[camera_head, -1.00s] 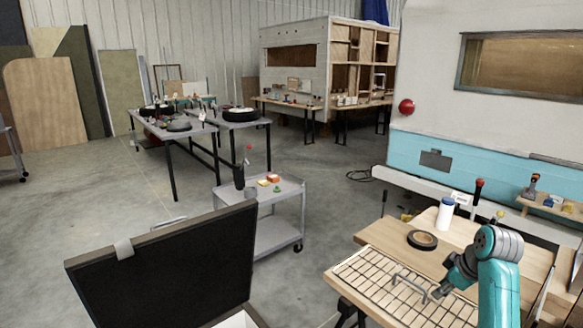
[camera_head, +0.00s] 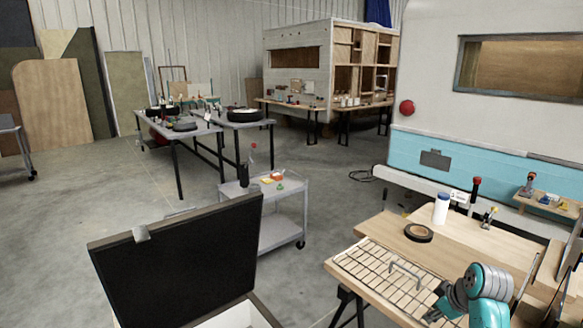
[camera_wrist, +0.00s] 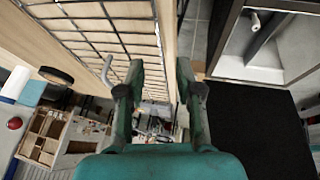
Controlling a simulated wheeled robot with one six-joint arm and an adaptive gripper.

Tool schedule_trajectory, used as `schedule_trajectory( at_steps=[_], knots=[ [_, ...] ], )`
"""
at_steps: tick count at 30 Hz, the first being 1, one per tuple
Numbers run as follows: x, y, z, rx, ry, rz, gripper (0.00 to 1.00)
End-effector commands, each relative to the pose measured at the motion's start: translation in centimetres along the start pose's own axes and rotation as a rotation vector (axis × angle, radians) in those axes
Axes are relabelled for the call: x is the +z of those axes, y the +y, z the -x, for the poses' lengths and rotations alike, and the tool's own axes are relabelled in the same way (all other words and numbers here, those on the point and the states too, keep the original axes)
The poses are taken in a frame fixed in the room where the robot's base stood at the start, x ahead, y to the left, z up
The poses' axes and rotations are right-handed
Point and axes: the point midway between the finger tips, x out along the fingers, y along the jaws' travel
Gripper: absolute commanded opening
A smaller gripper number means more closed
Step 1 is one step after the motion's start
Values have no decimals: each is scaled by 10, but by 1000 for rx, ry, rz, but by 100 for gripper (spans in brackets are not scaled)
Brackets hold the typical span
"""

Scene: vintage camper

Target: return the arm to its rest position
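My gripper (camera_head: 433,312) is low at the right of the head view, at the near right part of the wire rack on the wooden workbench. In the wrist view its two fingers (camera_wrist: 160,78) are apart with nothing between them. My teal and grey arm is folded low behind it. The head view cannot show whether the fingertips touch the rack.
The wire rack (camera_head: 374,272) has a metal handle (camera_head: 407,273). A black tape roll (camera_head: 418,232) and a white bottle (camera_head: 441,208) stand on the workbench (camera_head: 470,246). An open black-lidded case (camera_head: 180,262) is at left, a grey cart (camera_head: 285,191) behind it. Concrete floor is clear at left.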

Motion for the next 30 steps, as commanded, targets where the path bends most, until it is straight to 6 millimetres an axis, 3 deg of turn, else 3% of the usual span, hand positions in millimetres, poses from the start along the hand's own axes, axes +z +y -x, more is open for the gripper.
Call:
schedule_trajectory(
  at_steps=[5, 15, 23, 30],
  knots=[
    [18, -30, -30, 27, 21, -40, 35],
    [74, -124, -90, 120, 99, -161, 35],
    [122, -199, -105, 189, 171, -246, 35],
    [165, -265, -94, 244, 246, -315, 35]
  ],
)
